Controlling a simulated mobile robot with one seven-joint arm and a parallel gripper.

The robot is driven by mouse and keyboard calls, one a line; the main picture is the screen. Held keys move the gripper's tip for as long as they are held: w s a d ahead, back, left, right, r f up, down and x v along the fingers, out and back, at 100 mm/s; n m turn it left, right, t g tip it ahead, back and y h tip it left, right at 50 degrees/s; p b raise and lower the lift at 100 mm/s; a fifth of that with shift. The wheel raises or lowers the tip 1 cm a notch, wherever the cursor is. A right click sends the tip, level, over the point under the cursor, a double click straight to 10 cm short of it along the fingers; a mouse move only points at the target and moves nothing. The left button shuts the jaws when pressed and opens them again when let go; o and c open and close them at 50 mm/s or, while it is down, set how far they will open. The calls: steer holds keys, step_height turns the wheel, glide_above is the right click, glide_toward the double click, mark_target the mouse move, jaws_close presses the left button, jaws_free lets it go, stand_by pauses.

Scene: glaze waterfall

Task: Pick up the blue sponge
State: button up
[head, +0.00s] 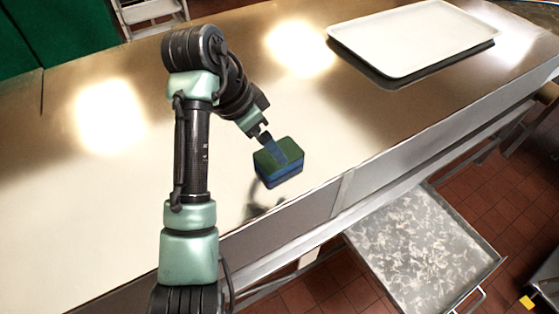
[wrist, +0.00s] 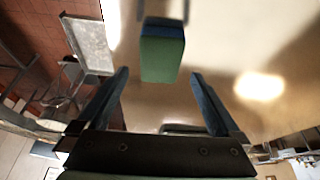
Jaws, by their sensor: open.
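The blue sponge (head: 279,172) has a green upper layer and a blue lower layer. In the head view it appears near the front edge of the shiny metal counter (head: 215,140). In the wrist view the sponge (wrist: 162,58) shows its green face, with blue at its upper end. My gripper (head: 275,148) is open, and one finger overlaps the sponge's green top in the head view. In the wrist view my gripper (wrist: 160,73) has its fingers spread wide on either side, with the sponge centred mostly beyond the tips. I cannot tell whether a finger touches it.
A white tray (head: 412,40) lies on the counter at the back right. A grey metal shelf or cart top (head: 425,245) is below the counter's front edge at lower right. The counter around the sponge is clear. A white ladder or stool (head: 147,12) stands behind the counter.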

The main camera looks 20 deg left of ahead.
steer(key=p+x, duration=0.2)
steer(key=x, duration=0.3)
steer(key=shift+w+d+f, duration=0.1)
steer(key=shift+w+d, duration=0.1)
steer(key=shift+w, duration=0.05)
steer(key=shift+w+f, duration=0.15)
steer(key=shift+f, duration=0.3)
steer(key=shift+f, duration=0.2)
steer(key=c, duration=1.2)
